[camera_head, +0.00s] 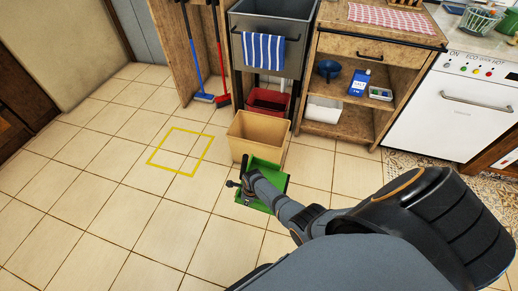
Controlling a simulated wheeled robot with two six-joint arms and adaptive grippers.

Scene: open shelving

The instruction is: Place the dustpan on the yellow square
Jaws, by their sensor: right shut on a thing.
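The green dustpan (270,172) is in front of the tan bin, partly hidden by my right gripper and forearm. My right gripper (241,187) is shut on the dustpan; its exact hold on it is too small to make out. The yellow square (202,156) is an outline on the floor tiles, to the left of the dustpan and the tan bin. Its inside is empty. My left gripper is not in view.
The tan bin (257,139) stands close behind the dustpan. A blue broom (203,97) and a red broom (223,100) lean in the wooden shelving. A wooden cabinet (342,127) and white oven (450,105) stand right. The floor around the square is clear.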

